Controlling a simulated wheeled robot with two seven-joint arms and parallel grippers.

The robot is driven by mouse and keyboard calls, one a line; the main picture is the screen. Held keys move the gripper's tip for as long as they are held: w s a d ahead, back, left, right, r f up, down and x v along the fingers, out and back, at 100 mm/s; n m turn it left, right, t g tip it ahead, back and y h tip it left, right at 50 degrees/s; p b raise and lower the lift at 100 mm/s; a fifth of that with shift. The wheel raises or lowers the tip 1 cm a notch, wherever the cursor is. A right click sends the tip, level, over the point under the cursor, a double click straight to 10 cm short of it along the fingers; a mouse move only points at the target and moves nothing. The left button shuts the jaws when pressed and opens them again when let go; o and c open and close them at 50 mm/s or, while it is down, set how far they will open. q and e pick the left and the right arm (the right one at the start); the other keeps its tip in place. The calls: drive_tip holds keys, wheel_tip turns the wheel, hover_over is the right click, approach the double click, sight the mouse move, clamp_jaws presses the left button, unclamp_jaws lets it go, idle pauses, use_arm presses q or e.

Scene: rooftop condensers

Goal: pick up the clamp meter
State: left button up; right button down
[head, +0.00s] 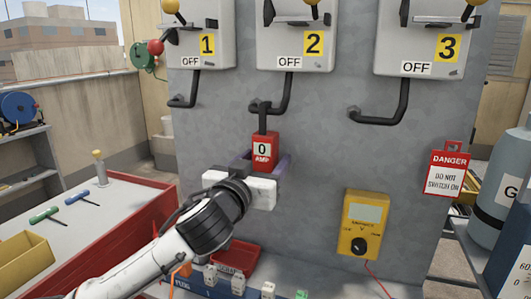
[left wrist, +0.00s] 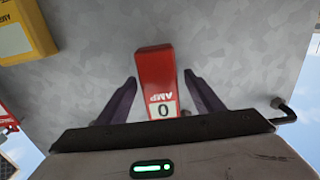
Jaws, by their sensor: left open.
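The clamp meter (head: 264,150) is a red block with a white label reading 0 AMP. It is upright against the grey panel, below the black conduit of switch box 2, with its dark upper part reaching up to that conduit. I cannot tell whether it loops around the conduit. My left gripper (head: 263,163) is open, with its purple fingers on either side of the meter's lower body. In the left wrist view the meter (left wrist: 157,75) appears upside down between the two fingers, with gaps on both sides. My right gripper is not in view.
Switch boxes 1 (head: 201,35), 2 (head: 296,38) and 3 (head: 424,40) read OFF. A yellow multimeter (head: 352,240) is to the right, with a red DANGER tag (head: 448,172) beyond. A red tray (head: 236,258) and small parts lie below. A gas cylinder (head: 499,180) stands at right.

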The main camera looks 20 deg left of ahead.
use_arm(q)
drive_tip(key=shift+w, duration=0.9)
drive_tip(key=shift+f, duration=0.1)
drive_tip(key=shift+c, duration=0.2)
drive_tip(key=c, duration=1.2)
drive_tip(key=shift+c, duration=0.2)
drive_tip(key=shift+r, duration=0.2)
